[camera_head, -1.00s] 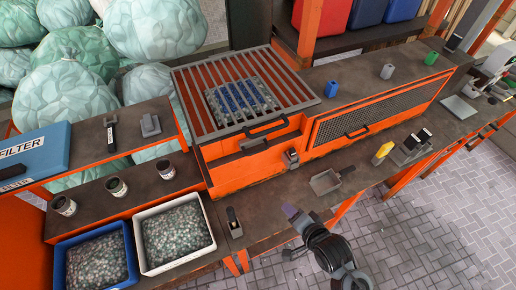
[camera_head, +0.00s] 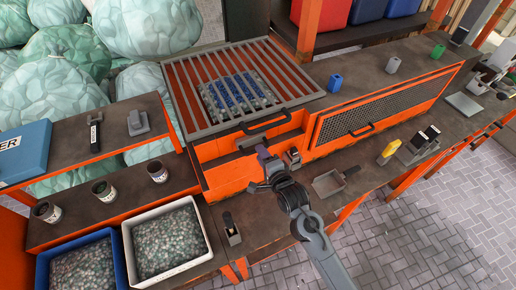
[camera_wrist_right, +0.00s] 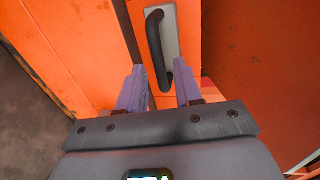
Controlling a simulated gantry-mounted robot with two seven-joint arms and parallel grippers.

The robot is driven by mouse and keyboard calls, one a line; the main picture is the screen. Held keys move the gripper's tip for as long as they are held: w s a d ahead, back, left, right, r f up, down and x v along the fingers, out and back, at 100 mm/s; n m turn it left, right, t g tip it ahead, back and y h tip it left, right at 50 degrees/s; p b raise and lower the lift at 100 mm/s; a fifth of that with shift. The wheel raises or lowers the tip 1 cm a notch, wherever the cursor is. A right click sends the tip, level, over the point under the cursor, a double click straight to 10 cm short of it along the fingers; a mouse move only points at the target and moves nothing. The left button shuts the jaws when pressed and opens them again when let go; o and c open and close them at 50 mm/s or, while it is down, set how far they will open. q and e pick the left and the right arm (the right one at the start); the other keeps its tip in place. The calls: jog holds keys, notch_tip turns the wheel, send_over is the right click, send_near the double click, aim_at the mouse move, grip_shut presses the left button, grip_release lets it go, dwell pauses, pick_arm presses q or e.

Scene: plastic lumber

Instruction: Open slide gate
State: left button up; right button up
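The slide gate shows in the right wrist view as a grey metal plate (camera_wrist_right: 171,40) with a curved black handle (camera_wrist_right: 154,45), set in the orange machine front. In the head view the grey plate (camera_head: 250,141) sits below the slanted grate, partly hidden by my gripper. My right gripper (camera_head: 263,154) is just in front of it. In the right wrist view the two purple fingers (camera_wrist_right: 158,72) are apart, and the handle's lower end lies between and beyond them. I cannot tell whether they touch it. My left gripper is out of view.
A barred grate (camera_head: 190,88) with its own black handle lies above. A small box-like part (camera_head: 293,157) sits close right of my gripper. A dustpan-like scoop (camera_head: 328,184) lies on the bench. White (camera_head: 126,240) and blue (camera_head: 43,270) bins stand at lower left.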

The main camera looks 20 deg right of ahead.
jog(key=shift+x, duration=1.7)
grip_shut()
